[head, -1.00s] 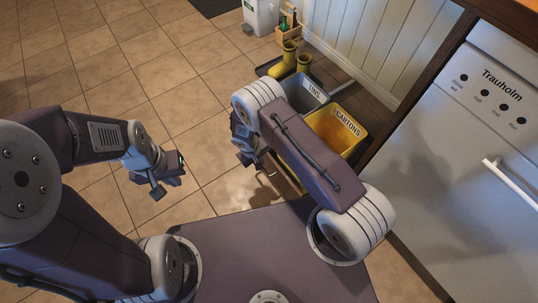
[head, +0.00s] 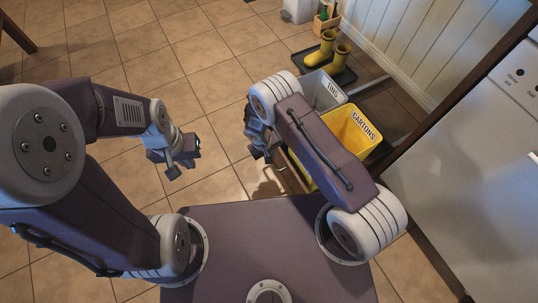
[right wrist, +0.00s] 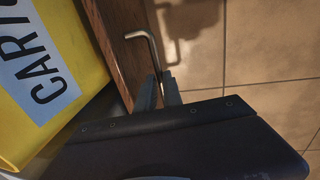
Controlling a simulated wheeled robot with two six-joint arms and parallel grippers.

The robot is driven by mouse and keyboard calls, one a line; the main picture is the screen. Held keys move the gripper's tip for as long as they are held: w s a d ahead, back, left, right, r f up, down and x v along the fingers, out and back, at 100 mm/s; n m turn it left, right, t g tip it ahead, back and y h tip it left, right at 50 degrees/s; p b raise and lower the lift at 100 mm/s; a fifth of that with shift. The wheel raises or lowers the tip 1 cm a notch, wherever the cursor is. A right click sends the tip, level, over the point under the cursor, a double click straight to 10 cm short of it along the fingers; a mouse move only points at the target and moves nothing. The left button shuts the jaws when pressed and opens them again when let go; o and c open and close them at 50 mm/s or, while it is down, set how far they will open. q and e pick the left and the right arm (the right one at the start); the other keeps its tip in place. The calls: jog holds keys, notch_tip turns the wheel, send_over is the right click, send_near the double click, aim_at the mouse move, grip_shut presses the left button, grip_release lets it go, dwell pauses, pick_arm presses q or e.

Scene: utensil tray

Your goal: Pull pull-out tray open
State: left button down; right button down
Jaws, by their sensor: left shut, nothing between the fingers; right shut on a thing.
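The pull-out tray carries a grey TINS bin (head: 322,92) and a yellow CARTONS bin (head: 362,122). It stands out from the dark cabinet edge, with a dark gap behind the bins. In the right wrist view its wooden front (right wrist: 127,45) has a bent metal bar handle (right wrist: 153,45). My right gripper (right wrist: 163,90) is shut on the lower end of this handle. In the head view my right gripper (head: 262,148) is partly hidden by its arm. My left gripper (head: 183,160) is shut and empty above the floor tiles, left of the tray.
A white appliance (head: 470,140) is on the right. A wooden crate with bottles (head: 326,20) is at the back. The tiled floor left of the tray is clear.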

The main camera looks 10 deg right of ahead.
jog(key=c, duration=1.5)
grip_release()
jog(key=r+p, duration=0.2)
jog(key=r, duration=0.1)
jog(key=a+r+p, duration=0.1)
jog(key=r, duration=0.2)
jog(key=r+p, duration=0.2)
jog(key=r, duration=0.1)
jog(key=shift+s+a+p, duration=0.25)
jog(key=shift+s+p, duration=0.05)
jog(key=shift+s, duration=0.05)
